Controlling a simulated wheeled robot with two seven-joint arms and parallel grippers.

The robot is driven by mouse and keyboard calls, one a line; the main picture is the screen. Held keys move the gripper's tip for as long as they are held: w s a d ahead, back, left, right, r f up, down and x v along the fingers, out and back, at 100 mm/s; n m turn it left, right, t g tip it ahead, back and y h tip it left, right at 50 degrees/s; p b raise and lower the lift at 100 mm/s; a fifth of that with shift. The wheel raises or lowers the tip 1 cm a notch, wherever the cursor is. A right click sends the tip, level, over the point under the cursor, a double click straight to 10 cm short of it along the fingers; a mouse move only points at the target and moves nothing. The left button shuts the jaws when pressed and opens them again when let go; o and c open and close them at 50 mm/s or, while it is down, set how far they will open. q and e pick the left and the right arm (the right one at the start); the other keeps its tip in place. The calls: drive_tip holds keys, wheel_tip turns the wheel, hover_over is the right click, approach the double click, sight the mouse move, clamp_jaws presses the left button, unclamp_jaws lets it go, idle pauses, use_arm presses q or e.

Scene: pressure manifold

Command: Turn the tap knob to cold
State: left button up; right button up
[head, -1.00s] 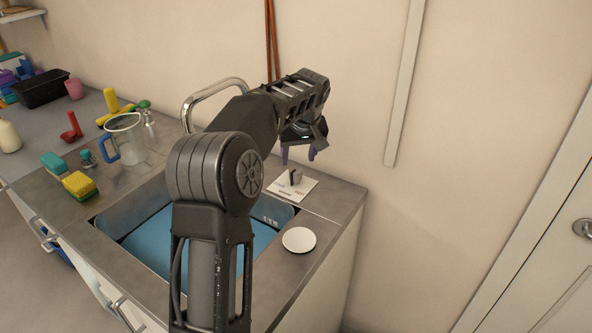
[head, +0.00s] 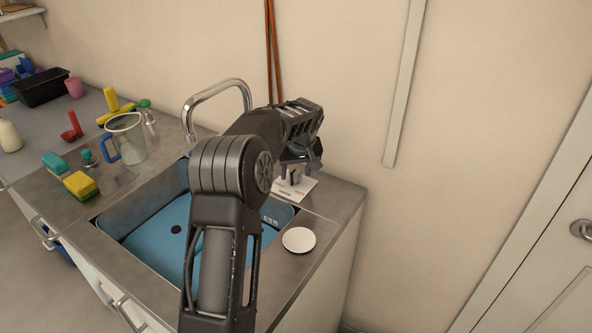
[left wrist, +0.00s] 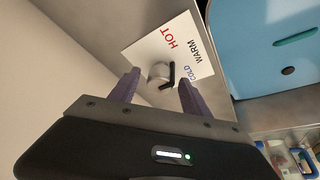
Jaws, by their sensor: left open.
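The tap knob (head: 294,178) stands on a white plate (head: 300,190) behind the sink's right end. In the left wrist view the knob (left wrist: 160,73) is a grey cylinder with a black bar on it. The plate (left wrist: 150,50) there reads HOT, WARM and COLD. The bar's upper end lies toward the HOT and WARM side; its exact setting I cannot tell. My left gripper (head: 296,171) is open and just above the knob. In the left wrist view its fingers (left wrist: 160,82) stand on either side of the knob, apart from it. My right gripper is out of view.
The sink (head: 170,222) with a blue bottom lies left of the knob, under the chrome spout (head: 215,88). A white saucer (head: 299,240) sits on the counter in front. A glass jug (head: 126,138) and sponges (head: 80,185) stand at left. The wall is close behind.

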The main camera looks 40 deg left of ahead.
use_arm(q)
clamp_jaws()
idle(0.5)
drive_tip(key=shift+m, duration=0.3)
drive_tip(key=m, duration=0.2)
drive_tip(key=m+t+h, duration=0.1)
drive_tip(key=m, duration=0.2)
drive_tip(key=shift+s+a+h+b, duration=0.1)
drive_tip(key=shift+a+h+b, duration=0.1)
drive_tip(key=shift+h+b, duration=0.15)
drive_tip(key=m+h, duration=0.1)
drive_tip(key=m, duration=0.2)
drive_tip(key=m+h, duration=0.1)
drive_tip(key=m, duration=0.2)
drive_tip(key=shift+t+p, duration=0.3)
drive_tip(key=shift+p, duration=0.05)
drive_tip(key=shift+m+h, duration=0.25)
drive_tip(key=shift+m, duration=0.05)
unclamp_jaws()
